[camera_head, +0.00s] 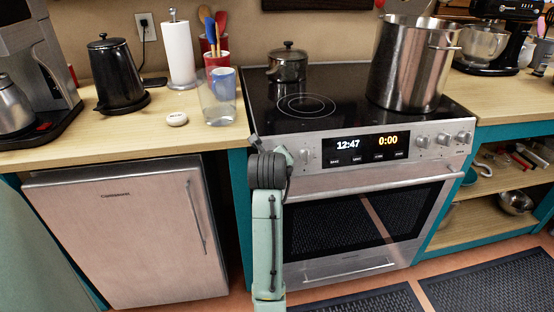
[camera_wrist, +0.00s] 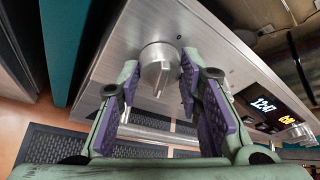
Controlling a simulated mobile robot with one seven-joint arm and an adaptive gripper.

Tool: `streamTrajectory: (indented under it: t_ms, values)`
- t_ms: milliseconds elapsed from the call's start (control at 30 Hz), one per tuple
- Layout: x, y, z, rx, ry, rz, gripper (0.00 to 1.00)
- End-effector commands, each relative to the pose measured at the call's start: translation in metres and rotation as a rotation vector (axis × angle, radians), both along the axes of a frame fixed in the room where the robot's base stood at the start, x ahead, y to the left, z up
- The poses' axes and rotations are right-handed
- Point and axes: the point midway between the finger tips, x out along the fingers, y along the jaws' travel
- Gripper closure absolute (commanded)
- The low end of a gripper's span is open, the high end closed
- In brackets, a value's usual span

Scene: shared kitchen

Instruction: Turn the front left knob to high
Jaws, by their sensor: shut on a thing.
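The stove knob (camera_wrist: 158,62) is a round silver knob with a raised grip bar, at the left end of the steel control panel in the wrist view. The bar points nearly straight down in that view. My gripper (camera_wrist: 157,82) has one purple-padded finger on each side of the knob and is shut on it. In the head view my gripper (camera_head: 275,150) is at the left end of the panel and my arm hides the held knob. Another knob (camera_head: 305,156) shows just right of it.
Several more knobs (camera_head: 443,140) are right of the lit display (camera_head: 366,148). A large steel pot (camera_head: 412,70) and a small lidded pot (camera_head: 288,66) stand on the black cooktop (camera_head: 330,92). The oven handle (camera_head: 375,183) runs below the panel. A clear pitcher (camera_head: 217,103) stands on the left counter.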

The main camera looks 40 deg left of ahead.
Motion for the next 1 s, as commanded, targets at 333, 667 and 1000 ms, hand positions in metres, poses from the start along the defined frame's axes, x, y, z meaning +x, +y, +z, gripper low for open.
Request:
streamTrajectory:
  t_ms: [333,667,1000]
  values:
    - [0.002,-0.0004,0.0028,0.155,0.177,-0.076,0.95]
    - [0.0023,-0.0006,0.0025,0.22,0.254,-0.108,0.95]
    - [0.0026,-0.0008,0.0024,0.229,0.265,-0.113,0.95]
